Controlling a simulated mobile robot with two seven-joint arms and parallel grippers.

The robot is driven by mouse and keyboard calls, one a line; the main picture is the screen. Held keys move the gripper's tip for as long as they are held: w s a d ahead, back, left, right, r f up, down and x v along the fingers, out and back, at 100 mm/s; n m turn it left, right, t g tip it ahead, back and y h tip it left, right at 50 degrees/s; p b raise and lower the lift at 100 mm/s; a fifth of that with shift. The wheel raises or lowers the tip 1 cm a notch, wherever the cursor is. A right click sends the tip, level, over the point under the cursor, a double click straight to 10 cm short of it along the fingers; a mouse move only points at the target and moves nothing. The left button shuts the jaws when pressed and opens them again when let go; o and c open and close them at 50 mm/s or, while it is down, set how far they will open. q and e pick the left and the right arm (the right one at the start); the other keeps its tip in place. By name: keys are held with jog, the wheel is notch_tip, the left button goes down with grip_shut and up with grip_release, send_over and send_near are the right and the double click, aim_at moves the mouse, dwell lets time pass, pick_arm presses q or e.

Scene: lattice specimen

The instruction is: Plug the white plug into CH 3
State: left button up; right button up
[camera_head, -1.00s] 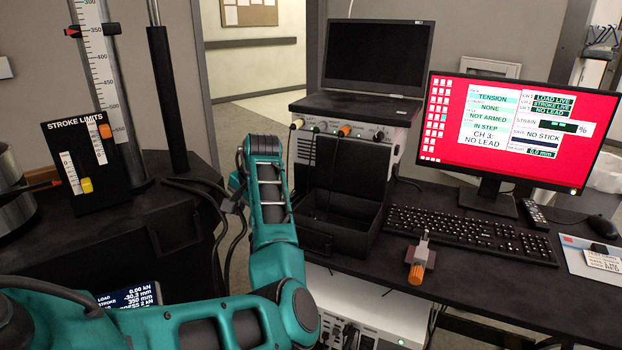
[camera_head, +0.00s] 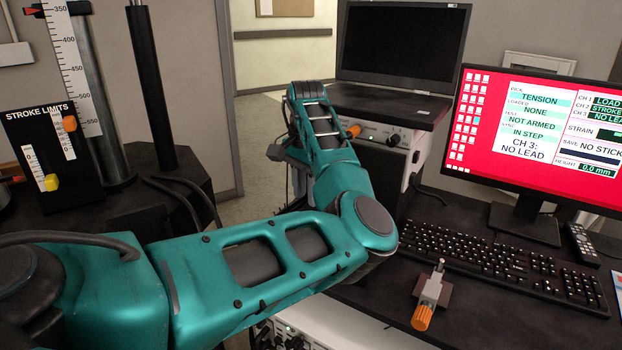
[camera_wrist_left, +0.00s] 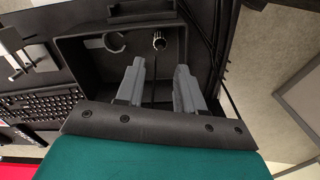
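My left gripper (camera_wrist_left: 160,70) is open and empty in the left wrist view, its two grey fingers pointing into an open black box (camera_wrist_left: 75,50). A small round connector with a pale rim (camera_wrist_left: 159,41) is in the box, just beyond the fingertips. A dark lead seems to run from it between the fingers. I cannot tell for sure that it is the white plug. In the head view, the grey socket unit (camera_head: 385,160) under the laptop has an orange plug (camera_head: 353,131) in its front. My left arm hides the unit's left sockets; CH 3 cannot be read.
The monitor (camera_head: 540,140) reads "CH 3: NO LEAD". A keyboard (camera_head: 500,262) and a small clamp with an orange handle (camera_head: 430,295) lie on the desk. A stroke limits panel (camera_head: 40,150) stands at left.

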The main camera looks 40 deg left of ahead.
pick_arm(q)
notch_tip(320, 180, down, 10)
jog(key=shift+f+b, duration=0.1)
jog(key=shift+b, duration=0.8)
jog(key=shift+c, duration=0.3)
grip_shut()
